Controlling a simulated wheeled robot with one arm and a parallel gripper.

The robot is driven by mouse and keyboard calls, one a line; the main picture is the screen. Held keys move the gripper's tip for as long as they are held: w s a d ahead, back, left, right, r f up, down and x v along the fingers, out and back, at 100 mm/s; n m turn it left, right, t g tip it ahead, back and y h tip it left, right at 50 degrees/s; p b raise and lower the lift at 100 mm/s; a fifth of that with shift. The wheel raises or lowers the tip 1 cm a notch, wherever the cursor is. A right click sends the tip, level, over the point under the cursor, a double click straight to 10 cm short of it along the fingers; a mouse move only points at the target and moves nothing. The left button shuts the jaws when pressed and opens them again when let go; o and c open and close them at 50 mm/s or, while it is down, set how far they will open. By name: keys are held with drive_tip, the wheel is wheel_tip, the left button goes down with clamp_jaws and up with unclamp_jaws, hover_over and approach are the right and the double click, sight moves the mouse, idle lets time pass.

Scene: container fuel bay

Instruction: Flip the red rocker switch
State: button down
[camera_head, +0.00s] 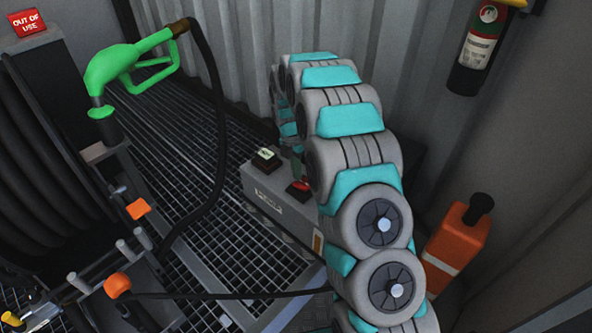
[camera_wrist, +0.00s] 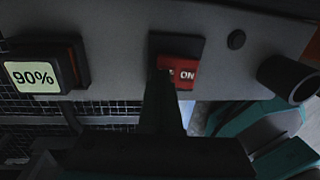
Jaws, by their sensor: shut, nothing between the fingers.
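The red rocker switch (camera_head: 299,186) sits on a grey box (camera_head: 262,186), beside my arm in the head view. In the wrist view the switch (camera_wrist: 187,75) is red in a black frame, with "ON" readable on its right part. My gripper (camera_wrist: 167,80) is shut and empty, with its dark fingertips right at the lower left of the switch, covering part of it. I cannot tell whether they touch it. My arm hides most of the gripper in the head view.
A small display (camera_wrist: 32,77) reading "90%" sits left of the switch. A black round knob (camera_wrist: 236,40) and a dark cylinder (camera_wrist: 290,79) are to its right. A green nozzle (camera_head: 125,62) with a black hose (camera_head: 218,120) stands left. An orange canister (camera_head: 455,240) stands right.

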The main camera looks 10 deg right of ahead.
drive_tip(key=shift+s+d+r, duration=0.2)
drive_tip(key=shift+s+d, duration=0.15)
drive_tip(key=shift+s, duration=0.1)
drive_tip(key=shift+r, duration=0.1)
wheel_tip(320, 180, up, 8)
drive_tip(key=shift+w+a+p, duration=0.3)
drive_tip(key=shift+w+p, duration=0.1)
drive_tip(key=shift+p, duration=0.05)
idle(0.4)
